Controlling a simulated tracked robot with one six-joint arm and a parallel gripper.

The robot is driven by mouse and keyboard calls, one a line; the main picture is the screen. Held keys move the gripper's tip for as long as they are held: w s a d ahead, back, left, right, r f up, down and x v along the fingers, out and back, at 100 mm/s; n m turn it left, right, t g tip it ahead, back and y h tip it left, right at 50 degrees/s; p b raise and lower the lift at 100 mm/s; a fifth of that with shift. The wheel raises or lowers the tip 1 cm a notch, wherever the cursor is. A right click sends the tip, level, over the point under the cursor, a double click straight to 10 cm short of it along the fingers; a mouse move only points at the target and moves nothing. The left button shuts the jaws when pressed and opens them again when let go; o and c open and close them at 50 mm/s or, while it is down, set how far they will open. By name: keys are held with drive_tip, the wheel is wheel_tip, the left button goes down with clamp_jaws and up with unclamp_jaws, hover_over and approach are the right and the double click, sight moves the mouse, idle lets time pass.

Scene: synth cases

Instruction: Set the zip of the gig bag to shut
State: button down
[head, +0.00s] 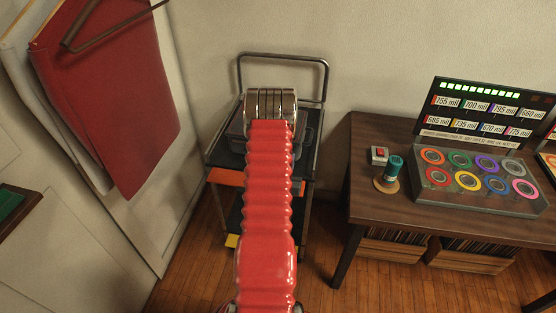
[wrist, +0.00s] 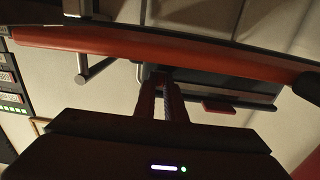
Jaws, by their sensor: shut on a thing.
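The dark gig bag (head: 236,123) lies on the top of a cart in the head view, mostly hidden behind my red arm. Parts of it show left and right of the arm. My gripper (wrist: 162,84) shows in the wrist view, its two fingers close together and shut on a small dark piece, seemingly the zip's pull. The piece is mostly hidden between the fingers. In the head view my gripper is hidden behind the end of my arm. I cannot see how far the zip is open.
The cart (head: 209,158) has a raised metal handle at the back and stands against the wall. A wooden desk (head: 390,197) with a control panel (head: 475,195) stands to the right. Red and grey hanging sheets (head: 110,95) are at the left. Wooden floor is clear in front.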

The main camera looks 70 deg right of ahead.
drive_tip(key=shift+s, duration=0.5)
drive_tip(key=c, duration=1.8)
unclamp_jaws()
drive_tip(key=s+a, duration=0.1)
drive_tip(key=a, duration=1.2)
drive_tip(key=shift+s+a, duration=0.3)
drive_tip(key=shift+s, duration=0.1)
